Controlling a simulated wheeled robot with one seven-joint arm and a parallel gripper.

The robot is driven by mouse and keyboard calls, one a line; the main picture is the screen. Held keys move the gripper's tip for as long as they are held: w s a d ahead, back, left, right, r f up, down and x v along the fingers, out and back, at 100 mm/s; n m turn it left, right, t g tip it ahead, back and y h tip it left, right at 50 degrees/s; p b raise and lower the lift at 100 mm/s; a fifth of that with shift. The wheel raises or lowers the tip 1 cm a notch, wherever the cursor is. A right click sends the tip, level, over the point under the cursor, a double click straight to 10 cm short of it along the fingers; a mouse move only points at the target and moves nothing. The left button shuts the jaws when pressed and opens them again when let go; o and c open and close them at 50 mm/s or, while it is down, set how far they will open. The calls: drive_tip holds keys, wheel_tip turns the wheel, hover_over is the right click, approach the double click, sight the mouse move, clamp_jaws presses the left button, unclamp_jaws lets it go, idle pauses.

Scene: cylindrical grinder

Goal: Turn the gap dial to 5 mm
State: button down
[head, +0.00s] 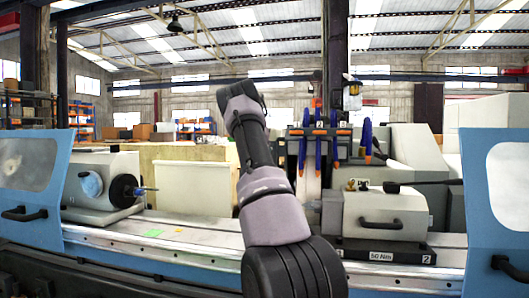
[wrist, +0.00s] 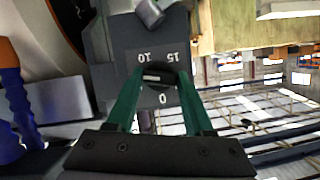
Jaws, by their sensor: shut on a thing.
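The gap dial (wrist: 153,78) is in the wrist view, a dark round knob with a pale bar across it, on a dark grey plate (wrist: 112,45). Upside-down marks 10 and 15 stand on its upper side in the picture, and 0 just below it. No 5 mark is readable; the left finger covers part of the plate's left side. My gripper (wrist: 154,88) has its two green fingers on either side of the dial, shut on it. In the head view my arm is raised in the middle; the gripper and dial cannot be made out there.
In the wrist view a grey cylindrical part (wrist: 150,12) is above the dial and a blue segmented hose (wrist: 14,100) is at the left. The head view shows the grinder's bed (head: 180,232), a headstock (head: 100,180) and blue doors (head: 35,185) at both sides.

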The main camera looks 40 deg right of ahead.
drive_tip(key=n+g+h, duration=0.1)
drive_tip(key=n+g, duration=0.1)
drive_tip(key=n, duration=0.1)
drive_tip(key=shift+w+a+f+h, duration=0.1)
drive_tip(key=shift+a+f+h, duration=0.05)
drive_tip(key=shift+h, duration=0.25)
drive_tip(key=shift+n, duration=0.4)
drive_tip(key=shift+f, duration=0.1)
drive_tip(key=shift+c, duration=1.5)
unclamp_jaws()
drive_tip(key=v, duration=1)
drive_tip(key=shift+a+r, duration=0.25)
